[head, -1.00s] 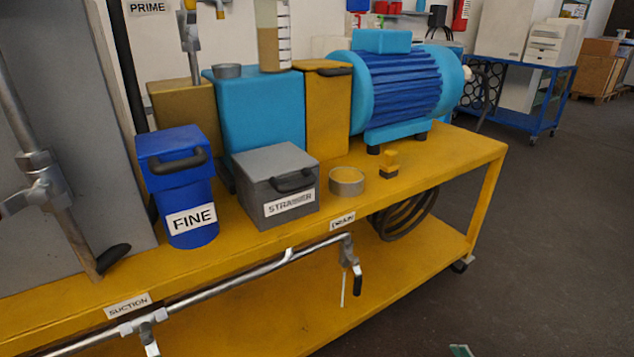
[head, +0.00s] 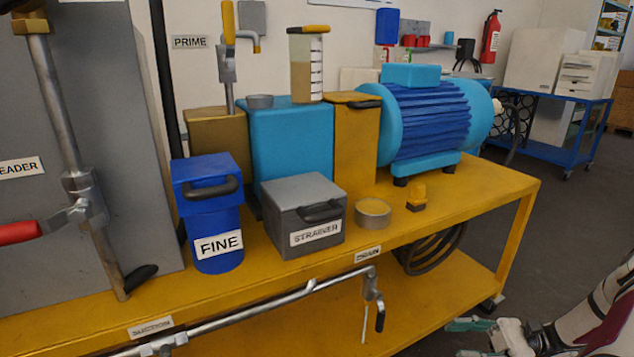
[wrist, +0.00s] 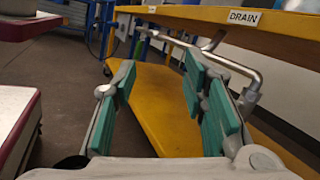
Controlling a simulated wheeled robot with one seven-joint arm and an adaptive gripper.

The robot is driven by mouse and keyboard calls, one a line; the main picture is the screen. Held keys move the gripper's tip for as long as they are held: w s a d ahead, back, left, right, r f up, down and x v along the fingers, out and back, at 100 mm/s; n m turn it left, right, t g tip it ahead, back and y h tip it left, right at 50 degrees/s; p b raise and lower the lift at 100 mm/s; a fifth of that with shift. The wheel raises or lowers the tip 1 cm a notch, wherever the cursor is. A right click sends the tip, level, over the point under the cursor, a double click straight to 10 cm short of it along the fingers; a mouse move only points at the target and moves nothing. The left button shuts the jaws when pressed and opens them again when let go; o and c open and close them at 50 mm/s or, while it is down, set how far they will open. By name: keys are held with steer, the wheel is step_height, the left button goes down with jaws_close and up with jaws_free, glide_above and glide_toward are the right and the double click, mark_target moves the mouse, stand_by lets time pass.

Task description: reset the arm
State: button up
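My gripper (head: 474,338) shows at the bottom right of the head view, low and in front of the yellow bench (head: 490,200). In the wrist view my gripper (wrist: 160,90) has its two green-padded fingers spread apart, with nothing between them. It is open and empty. Beyond the fingers, the wrist view shows the bench's yellow lower shelf (wrist: 150,95) and the drain pipe (wrist: 235,68) under the label DRAIN. Part of my arm shows at the right edge of the head view.
On the bench stand a blue FINE vessel (head: 215,225), a grey STRAINER box (head: 302,215), a shallow metal ring (head: 372,212) and a blue motor (head: 425,115). The drain valve (head: 378,305) hangs from the bench's front. Open floor (head: 570,225) lies to the right.

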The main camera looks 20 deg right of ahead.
steer(key=w+a+r+n+g+h, duration=0.1)
steer(key=a+r+n+g+h, duration=1)
steer(key=a+r, duration=0.75)
steer(key=s+a+r+n+t+h, duration=0.2)
steer(key=s+a+r+n+h, duration=0.15)
steer(key=s, duration=0.45)
steer(key=s+a+r+n+t+h, duration=0.2)
steer(key=s+a+n+h, duration=0.25)
steer(key=s, duration=0.25)
step_height(320, 180, up, 38)
steer(key=t+p, duration=0.4)
steer(key=p, duration=3.3)
steer(key=shift+a+r, duration=0.15)
steer(key=shift+r, duration=0.1)
